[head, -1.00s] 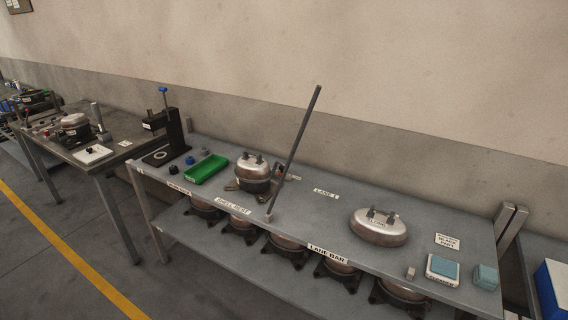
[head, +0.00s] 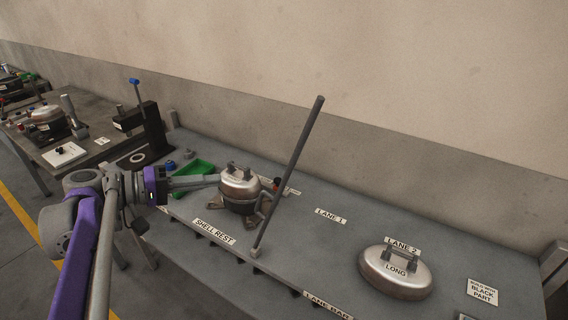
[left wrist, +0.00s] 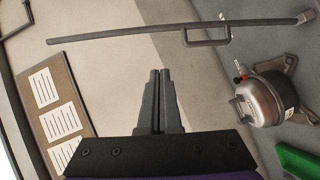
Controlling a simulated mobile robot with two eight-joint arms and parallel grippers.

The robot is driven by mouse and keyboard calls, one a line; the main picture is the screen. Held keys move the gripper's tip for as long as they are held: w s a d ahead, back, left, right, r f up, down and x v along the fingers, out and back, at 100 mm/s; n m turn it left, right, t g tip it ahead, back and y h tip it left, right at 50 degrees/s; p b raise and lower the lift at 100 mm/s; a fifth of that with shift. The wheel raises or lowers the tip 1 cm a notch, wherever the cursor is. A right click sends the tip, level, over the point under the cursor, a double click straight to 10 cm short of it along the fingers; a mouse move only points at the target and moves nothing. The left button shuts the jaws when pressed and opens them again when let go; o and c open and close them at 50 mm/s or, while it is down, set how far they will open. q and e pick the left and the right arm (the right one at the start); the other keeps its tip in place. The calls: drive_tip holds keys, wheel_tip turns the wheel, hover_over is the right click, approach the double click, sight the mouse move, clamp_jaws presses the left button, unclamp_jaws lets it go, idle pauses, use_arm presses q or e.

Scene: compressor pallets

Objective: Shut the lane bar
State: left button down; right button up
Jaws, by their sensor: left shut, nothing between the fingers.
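The lane bar (head: 290,172) is a dark grey rod. It stands raised and leans to the right, its foot on a small block at the bench's front edge. In the left wrist view the bar (left wrist: 130,32) lies across the top, with a bracket-like handle (left wrist: 207,42) on it. The "LANE BAR" label (head: 327,305) is on the front edge to the right of the foot. My left gripper (head: 217,180) is shut and empty, left of the bar and apart from it. In the left wrist view its closed fingers (left wrist: 158,75) point towards the bar. My right gripper is not in view.
A compressor (head: 240,190) stands between my left gripper and the bar. A silver shell marked "LONG" (head: 396,272) lies at lane 2. A green tray (head: 193,178) and a black press (head: 152,130) stand at the left. The bench around lane 1 is clear.

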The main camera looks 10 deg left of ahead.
use_arm(q)
drive_tip(key=s+d+p+x, duration=0.1)
drive_tip(key=s+x, duration=0.1)
drive_tip(key=x, duration=1)
drive_tip(key=shift+d+r, duration=0.15)
drive_tip(key=shift+d, duration=0.3)
drive_tip(key=shift+s+d, duration=0.1)
drive_tip(key=shift+s, duration=0.05)
